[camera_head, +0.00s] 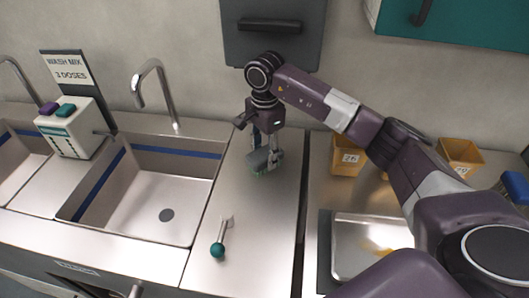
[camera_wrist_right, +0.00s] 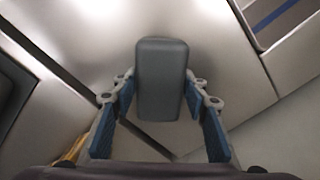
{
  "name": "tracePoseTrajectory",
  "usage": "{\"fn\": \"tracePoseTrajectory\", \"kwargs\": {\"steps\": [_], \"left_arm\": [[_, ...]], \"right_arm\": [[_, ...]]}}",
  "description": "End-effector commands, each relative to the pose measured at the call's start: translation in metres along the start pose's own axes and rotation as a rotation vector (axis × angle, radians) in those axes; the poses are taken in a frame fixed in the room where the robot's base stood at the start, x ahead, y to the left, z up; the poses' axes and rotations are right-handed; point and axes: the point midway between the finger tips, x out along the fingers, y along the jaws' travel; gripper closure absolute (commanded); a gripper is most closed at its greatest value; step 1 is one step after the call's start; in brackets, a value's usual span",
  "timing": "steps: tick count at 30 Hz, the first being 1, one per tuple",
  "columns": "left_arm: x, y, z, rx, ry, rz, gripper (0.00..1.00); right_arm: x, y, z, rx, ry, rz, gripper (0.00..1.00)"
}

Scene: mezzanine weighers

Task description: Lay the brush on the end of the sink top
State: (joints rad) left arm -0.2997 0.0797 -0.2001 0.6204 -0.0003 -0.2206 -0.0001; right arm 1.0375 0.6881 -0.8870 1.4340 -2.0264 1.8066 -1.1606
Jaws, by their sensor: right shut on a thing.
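The brush (camera_head: 259,162) is a grey block with a greenish underside in the head view. My right gripper (camera_head: 268,152) is shut on it, pointing down over the steel end of the sink top (camera_head: 252,210), right of the basin. In the right wrist view the brush (camera_wrist_right: 162,75) is a dark grey rounded block between the blue finger pads of my right gripper (camera_wrist_right: 160,98). Whether the brush touches the steel is hard to tell. My left gripper is in neither view.
The sink basin (camera_head: 150,195) and tap (camera_head: 150,95) are left. A scale with a steel pan (camera_head: 365,235) and yellow tubs (camera_head: 347,152) are right, beyond a gap. Bare steel lies around the brush.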

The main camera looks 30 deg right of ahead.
Motion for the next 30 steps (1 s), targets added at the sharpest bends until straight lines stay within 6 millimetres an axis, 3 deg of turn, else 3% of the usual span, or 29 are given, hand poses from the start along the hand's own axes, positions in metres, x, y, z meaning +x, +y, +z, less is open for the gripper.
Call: {"fn": "tracePoseTrajectory", "kwargs": {"steps": [4,5,9,20,23,30], "left_arm": [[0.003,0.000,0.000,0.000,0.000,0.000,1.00],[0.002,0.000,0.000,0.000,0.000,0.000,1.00],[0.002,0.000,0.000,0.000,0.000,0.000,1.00],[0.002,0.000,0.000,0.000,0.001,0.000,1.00],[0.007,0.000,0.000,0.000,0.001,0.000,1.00],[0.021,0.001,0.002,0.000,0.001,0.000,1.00]], "right_arm": [[0.003,0.000,0.000,0.000,0.000,0.000,0.81],[0.002,0.000,0.000,0.000,0.000,0.000,0.55],[0.001,0.000,0.000,0.000,0.000,0.001,0.41],[-0.003,-0.001,0.000,0.000,0.000,-0.002,0.41],[-0.015,-0.001,-0.001,0.000,0.001,-0.004,0.41],[-0.065,-0.002,0.000,0.000,0.001,-0.005,0.41]]}}
